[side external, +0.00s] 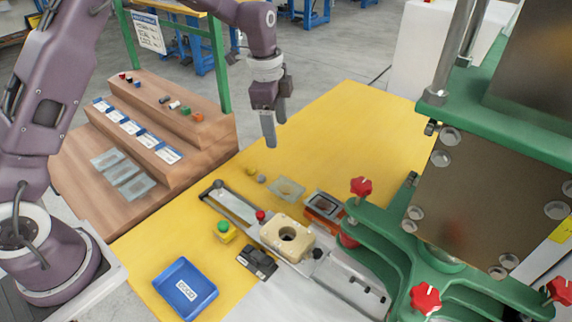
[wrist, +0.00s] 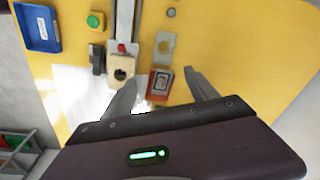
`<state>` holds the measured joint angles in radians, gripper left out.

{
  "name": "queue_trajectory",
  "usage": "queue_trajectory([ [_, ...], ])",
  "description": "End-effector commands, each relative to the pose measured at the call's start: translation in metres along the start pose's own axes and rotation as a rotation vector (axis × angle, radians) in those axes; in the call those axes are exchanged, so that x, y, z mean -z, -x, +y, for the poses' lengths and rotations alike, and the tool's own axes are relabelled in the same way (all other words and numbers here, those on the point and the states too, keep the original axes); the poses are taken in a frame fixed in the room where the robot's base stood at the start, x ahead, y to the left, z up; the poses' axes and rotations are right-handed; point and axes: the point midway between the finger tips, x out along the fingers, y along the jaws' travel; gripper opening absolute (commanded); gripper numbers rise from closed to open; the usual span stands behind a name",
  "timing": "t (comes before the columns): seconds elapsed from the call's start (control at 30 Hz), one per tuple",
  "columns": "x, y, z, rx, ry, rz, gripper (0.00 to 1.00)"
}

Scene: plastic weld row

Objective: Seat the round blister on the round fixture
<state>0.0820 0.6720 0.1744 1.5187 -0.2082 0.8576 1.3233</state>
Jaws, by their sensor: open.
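A clear, thin blister (side external: 287,188) lies flat on the yellow table, behind the fixtures; it also shows in the wrist view (wrist: 163,46) with a rounded centre. The beige block with a round hole, which looks like the round fixture (side external: 270,233), sits on the metal slide rail; in the wrist view the fixture (wrist: 121,64) is left of the blister. My gripper (side external: 275,134) is open and empty, high above the table behind the blister. In the wrist view its fingers (wrist: 160,80) are spread wide, with nothing between them held.
An orange block with a rectangular dark fixture (side external: 323,206) stands right of the round fixture. The green press frame (side external: 390,235) with red knobs is at the right. A blue bin (side external: 178,300), a green button box (side external: 226,232) and wooden steps (side external: 205,150) are left. The back of the table is clear.

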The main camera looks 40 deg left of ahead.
Motion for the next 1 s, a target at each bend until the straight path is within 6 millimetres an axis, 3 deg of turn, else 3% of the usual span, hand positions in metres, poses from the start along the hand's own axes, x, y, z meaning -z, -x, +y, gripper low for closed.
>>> queue_trajectory([
  [0.03,0.002,-0.042,-0.01,-0.032,-0.094,-0.026,0.67],
  [0.1,0.004,-0.088,-0.019,-0.06,-0.221,-0.047,0.67],
  [0.23,0.003,-0.139,-0.023,-0.092,-0.365,-0.065,0.67],
  [0.7,-0.003,-0.206,-0.018,-0.102,-0.401,-0.068,0.67],
  [1.0,-0.004,-0.22,-0.016,-0.101,-0.401,-0.068,0.67],
])
